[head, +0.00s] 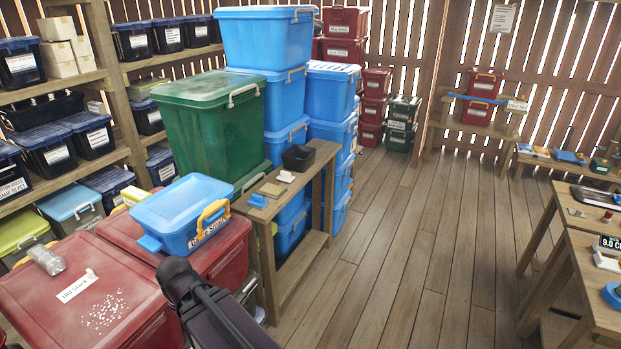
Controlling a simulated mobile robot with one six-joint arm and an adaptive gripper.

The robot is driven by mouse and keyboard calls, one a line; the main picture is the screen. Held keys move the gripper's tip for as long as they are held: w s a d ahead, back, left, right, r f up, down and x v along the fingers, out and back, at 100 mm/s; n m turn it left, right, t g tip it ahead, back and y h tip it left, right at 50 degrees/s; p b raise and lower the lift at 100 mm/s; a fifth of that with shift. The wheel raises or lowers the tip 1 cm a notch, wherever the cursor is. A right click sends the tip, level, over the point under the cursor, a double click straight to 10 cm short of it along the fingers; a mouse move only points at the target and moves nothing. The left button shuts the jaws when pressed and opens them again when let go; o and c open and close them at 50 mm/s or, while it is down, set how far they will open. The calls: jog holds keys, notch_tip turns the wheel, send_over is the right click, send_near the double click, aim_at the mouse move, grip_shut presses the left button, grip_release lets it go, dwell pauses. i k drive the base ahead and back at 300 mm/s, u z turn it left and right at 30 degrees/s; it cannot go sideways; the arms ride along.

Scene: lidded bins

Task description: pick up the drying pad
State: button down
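A small flat tan-brown square (272,189), which looks like the drying pad, lies on top of the narrow wooden bench (318,170) in the middle. It is too small to identify for certain. A small blue item (257,200) lies just in front of it, and a small white item (286,176) lies behind it to the right. The dark end of my arm, apparently my gripper (176,272), is in front of the red bins, lower in the picture and left of the pad, apart from it. Its fingers cannot be made out, and nothing held is visible.
A black open tray (298,157) stands on the bench's far end. A blue lidded box (183,215) with a yellow handle sits on the red bins (85,290), left of the bench. Green (208,130) and blue bins (268,40) are stacked behind. Floor to the right is clear.

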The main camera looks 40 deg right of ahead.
aim_at(285, 177)
jog(key=z, duration=1.15)
jog(key=k, duration=0.95)
jog(key=u, duration=0.05)
jog(key=i, duration=0.85)
jog(key=z, duration=0.05)
